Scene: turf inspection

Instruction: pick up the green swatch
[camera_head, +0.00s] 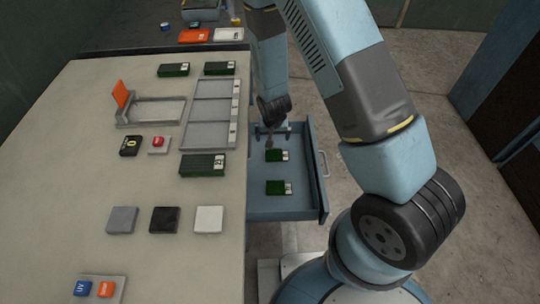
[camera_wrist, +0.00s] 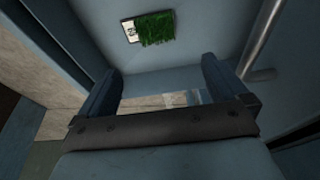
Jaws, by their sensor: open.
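Two small green swatches with pale labels lie in the open drawer in the head view: the far swatch (camera_head: 277,155) and the near swatch (camera_head: 278,188). My gripper (camera_head: 271,132) hangs over the far end of the drawer (camera_head: 318,175), beyond the far swatch. In the wrist view, my gripper (camera_wrist: 160,75) is open and empty. One green swatch (camera_wrist: 154,27) with a pale label lies ahead of the fingertips on the drawer floor; I cannot tell which of the two it is. Larger green pieces lie on the table, including one near its right edge (camera_head: 203,164).
The table (camera_head: 60,180) holds a grey compartment tray (camera_head: 187,122), a frame with an orange flap (camera_head: 122,95), a red button (camera_head: 158,142), and grey, black and white squares. The drawer walls and handle (camera_head: 323,163) surround the swatches. The drawer floor is otherwise clear.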

